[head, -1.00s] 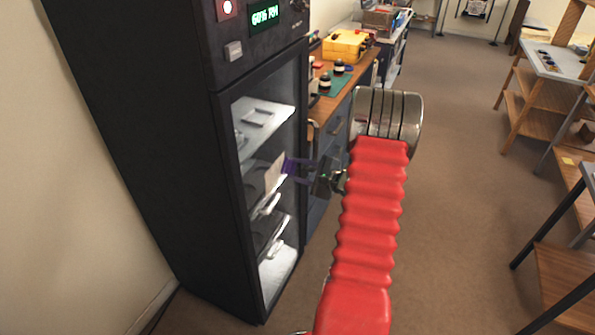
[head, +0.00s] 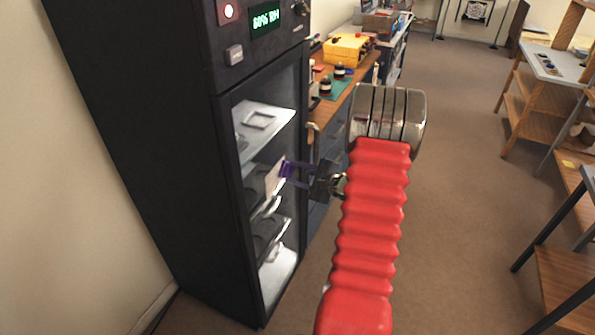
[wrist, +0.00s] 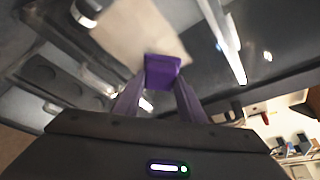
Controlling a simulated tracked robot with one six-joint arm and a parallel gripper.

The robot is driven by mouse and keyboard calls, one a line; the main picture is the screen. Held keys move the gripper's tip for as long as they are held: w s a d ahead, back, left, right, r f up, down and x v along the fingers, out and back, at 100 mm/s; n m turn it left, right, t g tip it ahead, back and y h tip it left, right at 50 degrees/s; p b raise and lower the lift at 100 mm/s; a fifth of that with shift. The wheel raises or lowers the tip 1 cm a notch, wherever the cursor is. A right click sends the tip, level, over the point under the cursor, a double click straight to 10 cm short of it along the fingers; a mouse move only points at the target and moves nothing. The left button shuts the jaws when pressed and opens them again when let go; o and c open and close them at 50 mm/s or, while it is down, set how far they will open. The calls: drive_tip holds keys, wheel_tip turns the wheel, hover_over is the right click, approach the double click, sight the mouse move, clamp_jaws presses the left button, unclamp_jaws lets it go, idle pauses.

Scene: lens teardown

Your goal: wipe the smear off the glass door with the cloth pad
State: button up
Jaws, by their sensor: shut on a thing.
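A tall black cabinet has a glass door (head: 252,200) with shelves visible behind it. My gripper (head: 286,172) has purple fingers and reaches left to the door at mid height. It is shut on a pale cloth pad (head: 272,178), which faces the glass. In the wrist view the fingers meet at a purple block (wrist: 163,72), and the beige pad (wrist: 138,32) extends beyond it, against or very near the glass. I cannot tell a smear apart from reflections; the pad and fingers may cover it.
A wooden bench (head: 330,108) with a yellow case (head: 346,47) and small bottles stands behind the cabinet. Shelving (head: 535,100) stands at the right. Carpeted floor (head: 455,160) between them is clear.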

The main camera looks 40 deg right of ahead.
drive_tip(key=shift+s+a, duration=0.35)
drive_tip(key=shift+a, duration=0.3)
drive_tip(key=shift+a, duration=0.1)
drive_tip(key=shift+s+a, duration=0.2)
drive_tip(key=shift+a, duration=0.6)
drive_tip(key=shift+s+a, duration=0.2)
drive_tip(key=shift+a, duration=0.6)
drive_tip(key=shift+a, duration=0.2)
drive_tip(key=shift+s+a, duration=0.35)
drive_tip(key=shift+a, duration=0.35)
drive_tip(key=shift+s+a, duration=0.35)
drive_tip(key=shift+a, duration=0.3)
drive_tip(key=shift+a, duration=0.1)
